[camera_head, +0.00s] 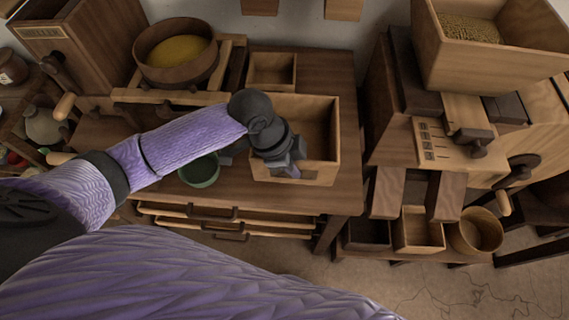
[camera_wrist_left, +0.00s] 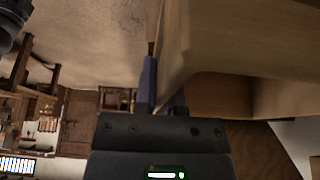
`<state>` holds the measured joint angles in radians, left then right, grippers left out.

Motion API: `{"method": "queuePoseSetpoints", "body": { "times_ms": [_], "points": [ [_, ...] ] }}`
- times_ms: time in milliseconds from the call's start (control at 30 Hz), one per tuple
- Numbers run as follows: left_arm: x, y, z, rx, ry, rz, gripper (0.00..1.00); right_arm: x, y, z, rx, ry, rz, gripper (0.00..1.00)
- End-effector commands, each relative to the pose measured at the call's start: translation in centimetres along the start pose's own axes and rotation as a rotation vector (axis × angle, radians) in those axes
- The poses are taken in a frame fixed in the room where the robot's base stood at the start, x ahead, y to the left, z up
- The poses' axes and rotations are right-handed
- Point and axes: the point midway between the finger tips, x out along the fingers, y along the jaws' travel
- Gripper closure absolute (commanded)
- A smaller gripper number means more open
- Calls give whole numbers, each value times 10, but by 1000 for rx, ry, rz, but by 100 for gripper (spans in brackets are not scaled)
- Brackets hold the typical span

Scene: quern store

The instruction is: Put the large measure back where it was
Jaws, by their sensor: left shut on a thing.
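The large measure (camera_head: 322,150) is an open, square wooden box at the right part of the wooden table (camera_head: 330,65). My left gripper (camera_head: 285,170) is shut on its near wall, towards the left corner. In the left wrist view the large measure (camera_wrist_left: 210,40) fills the upper right, and its wall runs between the fingers of my left gripper (camera_wrist_left: 163,88). The box looks empty where I can see inside. I cannot tell whether its bottom touches the table. A smaller open wooden box (camera_head: 271,86) stands just behind it. My right gripper is not in view.
A round sieve (camera_head: 178,65) with yellow meal sits on a wooden frame at the back left. A green bowl (camera_head: 199,172) stands left of the measure, under my left forearm. A wooden mill (camera_head: 455,140) with a grain hopper (camera_head: 510,60) stands close on the right.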

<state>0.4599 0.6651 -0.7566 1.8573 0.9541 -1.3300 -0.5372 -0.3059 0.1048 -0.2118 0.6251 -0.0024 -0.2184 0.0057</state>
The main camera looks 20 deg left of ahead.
Motion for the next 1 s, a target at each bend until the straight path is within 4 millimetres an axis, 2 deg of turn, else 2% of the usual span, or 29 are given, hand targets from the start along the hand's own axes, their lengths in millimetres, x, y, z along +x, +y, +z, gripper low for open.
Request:
{"method": "queuePoseSetpoints", "body": {
  "times_ms": [33,100,267,400,733,767,900,933,1000],
  "points": [
    [18,1,8,-1,-2,4,100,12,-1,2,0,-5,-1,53],
    [31,1,13,-1,-1,3,100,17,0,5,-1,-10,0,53],
    [49,0,21,-1,-2,0,100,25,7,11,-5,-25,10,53],
    [73,0,31,-2,-2,1,100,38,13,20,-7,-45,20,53],
    [74,0,31,0,0,-3,100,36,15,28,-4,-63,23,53],
    [75,0,32,-1,-2,-1,86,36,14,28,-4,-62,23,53],
    [74,0,31,-1,-2,-1,57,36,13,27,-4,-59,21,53],
    [74,0,31,-1,-2,-1,53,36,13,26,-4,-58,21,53],
    [74,0,32,-1,-2,-1,53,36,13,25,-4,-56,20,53]
  ]
}}
